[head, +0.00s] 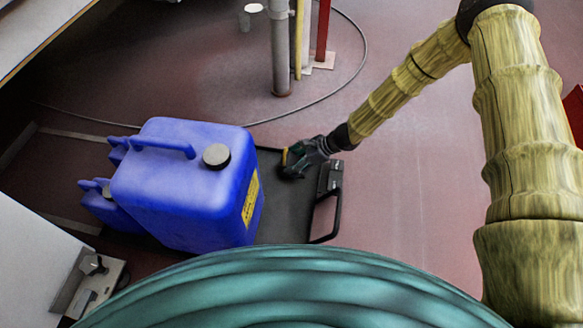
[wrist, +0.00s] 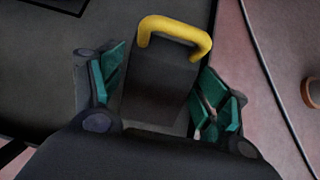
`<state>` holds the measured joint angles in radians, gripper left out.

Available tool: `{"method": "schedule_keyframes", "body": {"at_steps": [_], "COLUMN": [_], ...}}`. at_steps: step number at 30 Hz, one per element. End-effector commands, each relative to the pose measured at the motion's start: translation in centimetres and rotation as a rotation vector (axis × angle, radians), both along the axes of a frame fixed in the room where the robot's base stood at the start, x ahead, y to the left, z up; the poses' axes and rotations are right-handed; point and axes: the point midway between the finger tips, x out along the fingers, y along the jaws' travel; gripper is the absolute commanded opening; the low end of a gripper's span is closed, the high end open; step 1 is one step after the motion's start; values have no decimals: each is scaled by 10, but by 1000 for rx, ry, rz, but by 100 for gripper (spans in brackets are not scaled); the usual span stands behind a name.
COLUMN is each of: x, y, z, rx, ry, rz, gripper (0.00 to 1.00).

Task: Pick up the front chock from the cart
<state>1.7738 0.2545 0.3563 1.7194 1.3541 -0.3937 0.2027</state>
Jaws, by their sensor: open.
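The front chock is a dark block with a yellow handle, and it sits on the dark cart deck. In the wrist view the chock (wrist: 158,92) stands between the two green-padded fingers of my gripper (wrist: 160,95), with its yellow handle arching beyond the fingertips. The fingers are open, one on each side, with a narrow gap showing on the left. In the head view my gripper (head: 292,163) is low over the cart (head: 275,215), and only a bit of the chock's yellow handle (head: 285,157) shows beside it. The rest of the chock is hidden there.
Blue jerrycans (head: 185,190) with dark caps stand on the cart left of my gripper. A black cart handle (head: 325,210) is at the right end. A grey post (head: 280,50) and a cable (head: 350,85) are behind.

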Motion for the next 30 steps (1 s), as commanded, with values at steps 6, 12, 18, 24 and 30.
{"method": "schedule_keyframes", "body": {"at_steps": [6, 12, 18, 24, 30], "x": [2, 2, 2, 3, 3], "y": [13, 14, 14, 14, 14], "z": [-14, -13, -13, -12, -5], "rx": [0, 1, 1, 2, 2], "ry": [-1, -1, -1, -1, -1], "rz": [0, -1, -1, -1, -1], "gripper": [75, 75, 40, 28, 28]}}
